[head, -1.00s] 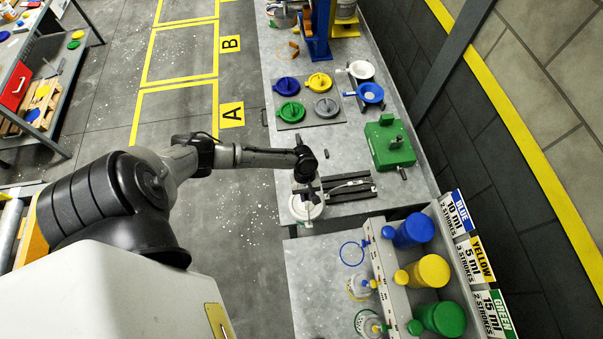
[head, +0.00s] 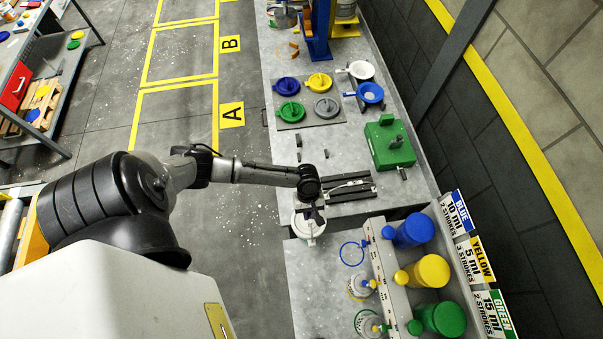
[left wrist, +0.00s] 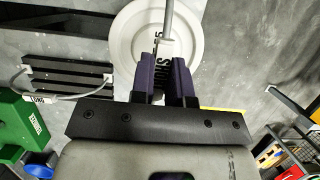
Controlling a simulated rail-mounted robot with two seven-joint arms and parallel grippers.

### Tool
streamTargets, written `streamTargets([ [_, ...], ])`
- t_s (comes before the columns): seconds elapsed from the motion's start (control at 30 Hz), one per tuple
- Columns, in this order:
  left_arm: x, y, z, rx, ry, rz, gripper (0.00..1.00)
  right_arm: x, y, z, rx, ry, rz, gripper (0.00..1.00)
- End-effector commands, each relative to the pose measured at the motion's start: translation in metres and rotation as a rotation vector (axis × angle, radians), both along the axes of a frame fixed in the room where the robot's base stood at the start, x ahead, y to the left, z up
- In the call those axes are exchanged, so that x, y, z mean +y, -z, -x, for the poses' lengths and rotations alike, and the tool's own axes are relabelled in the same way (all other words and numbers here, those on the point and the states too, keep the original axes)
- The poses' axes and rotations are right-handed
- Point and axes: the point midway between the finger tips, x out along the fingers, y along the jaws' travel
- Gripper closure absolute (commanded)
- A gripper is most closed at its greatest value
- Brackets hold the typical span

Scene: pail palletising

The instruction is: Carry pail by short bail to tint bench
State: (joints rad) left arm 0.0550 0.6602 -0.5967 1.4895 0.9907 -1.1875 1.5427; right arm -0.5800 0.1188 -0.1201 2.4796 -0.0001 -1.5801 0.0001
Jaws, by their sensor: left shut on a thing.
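The white pail (head: 301,228) hangs beneath my left gripper (head: 314,214), seen from above at the gap between the two grey benches. In the left wrist view its round white lid (left wrist: 190,38) with dark lettering fills the upper middle. My left gripper (left wrist: 168,68) is shut on the pail's thin grey bail (left wrist: 169,20), which stands up above the lid. The tint bench (head: 308,290) is the near bench, with blue, yellow and green dispensers along its right side. The pail's base is hidden, so its height cannot be told. My right gripper is out of view.
A blue ring (head: 351,254) and two clear vessels lie left of the dispensers. The tint bench's left part is bare. On the far bench are a dark slatted rack (head: 350,187), a green machine (head: 390,146) and coloured lids (head: 290,112).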

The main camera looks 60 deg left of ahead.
Motion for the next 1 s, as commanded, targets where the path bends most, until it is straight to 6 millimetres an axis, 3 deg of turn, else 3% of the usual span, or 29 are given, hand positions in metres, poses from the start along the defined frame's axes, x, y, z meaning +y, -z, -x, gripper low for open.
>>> streamTargets([
  [1.0,-0.066,-0.002,0.02,-0.004,0.0,0.004,1.0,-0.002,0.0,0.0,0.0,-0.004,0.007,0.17],
])
